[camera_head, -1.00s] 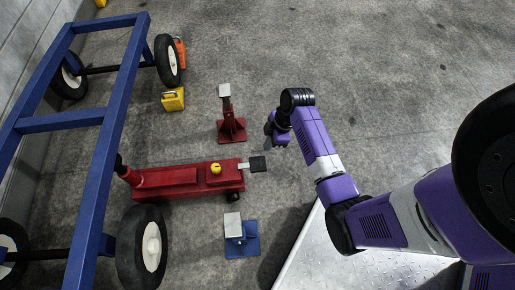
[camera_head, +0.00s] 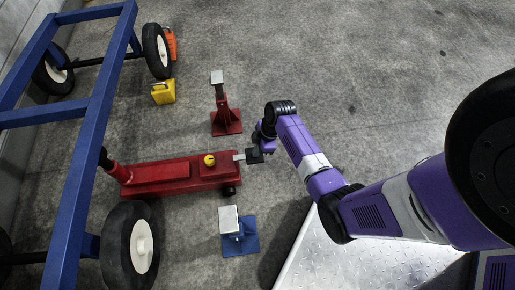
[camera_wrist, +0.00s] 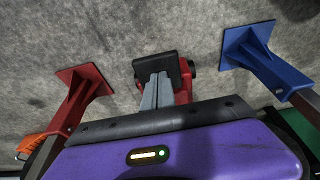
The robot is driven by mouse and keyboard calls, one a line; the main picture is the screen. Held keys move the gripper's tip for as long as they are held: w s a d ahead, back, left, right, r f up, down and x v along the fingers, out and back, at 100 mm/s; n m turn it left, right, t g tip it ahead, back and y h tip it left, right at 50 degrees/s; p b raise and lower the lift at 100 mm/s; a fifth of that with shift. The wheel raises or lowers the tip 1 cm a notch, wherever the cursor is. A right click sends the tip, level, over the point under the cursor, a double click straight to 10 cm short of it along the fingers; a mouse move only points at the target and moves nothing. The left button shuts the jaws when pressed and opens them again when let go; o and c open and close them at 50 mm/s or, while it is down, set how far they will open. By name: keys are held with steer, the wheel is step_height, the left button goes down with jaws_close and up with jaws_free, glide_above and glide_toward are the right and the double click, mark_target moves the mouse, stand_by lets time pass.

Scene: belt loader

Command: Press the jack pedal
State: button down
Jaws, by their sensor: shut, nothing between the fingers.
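The red jack (camera_head: 175,176) lies on the floor with a yellow knob on top. Its black square pedal (camera_head: 254,156) sticks out at its right end. My gripper (camera_head: 264,147) is right beside the pedal and partly overlaps it in the head view. In the wrist view the grey fingers of my gripper (camera_wrist: 158,92) are shut and empty, and they point at the black pedal (camera_wrist: 160,67). The fingertips overlap the pedal's near part. I cannot tell whether they touch it. Red parts of the jack (camera_wrist: 184,90) show behind the fingers.
A red stand (camera_head: 226,121) and a blue stand (camera_head: 239,235) flank the jack. A metal plate (camera_head: 345,240) lies lower right. The floor at upper right is clear.

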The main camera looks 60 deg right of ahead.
steer(key=shift+f, duration=0.1)
steer(key=f+b, duration=0.1)
steer(key=f+t+y+b, duration=0.1)
steer(key=f+t+b, duration=0.1)
steer(key=f, duration=0.1)
steer(key=shift+s+d+y, duration=0.25)
steer(key=shift+s+y, duration=0.05)
steer(key=shift+s, duration=0.05)
steer(key=shift+f, duration=0.25)
steer(key=shift+s, duration=0.1)
